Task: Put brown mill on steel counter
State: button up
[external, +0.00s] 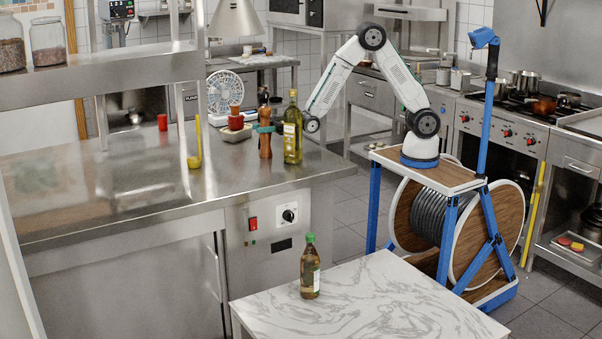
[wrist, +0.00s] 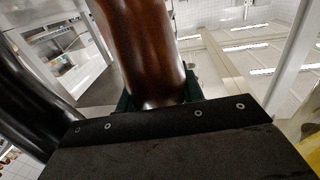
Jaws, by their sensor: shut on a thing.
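The brown mill (external: 265,147) is upright over the steel counter (external: 130,185), near its right end. Its foot looks at or very near the counter top; I cannot tell whether it touches. My gripper (external: 264,128) is shut around the mill's upper body, reaching in from the right behind the oil bottle. In the wrist view the mill's glossy brown body (wrist: 145,50) rises between the dark green fingers of my gripper (wrist: 160,98). The mill's lower end is hidden there.
A tall oil bottle (external: 293,130) stands just right of the mill. A bowl with red items (external: 236,130), a fan (external: 224,92) and a yellow ladle (external: 196,145) are to the left. The counter's left front is clear. A marble table (external: 370,300) holds another bottle (external: 310,270).

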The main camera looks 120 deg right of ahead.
jog(key=o, duration=1.2)
jog(key=shift+c, duration=0.2)
jog(key=shift+r, duration=0.1)
jog(key=s+a, duration=0.1)
jog(key=s, duration=1.1)
jog(key=shift+a, duration=0.25)
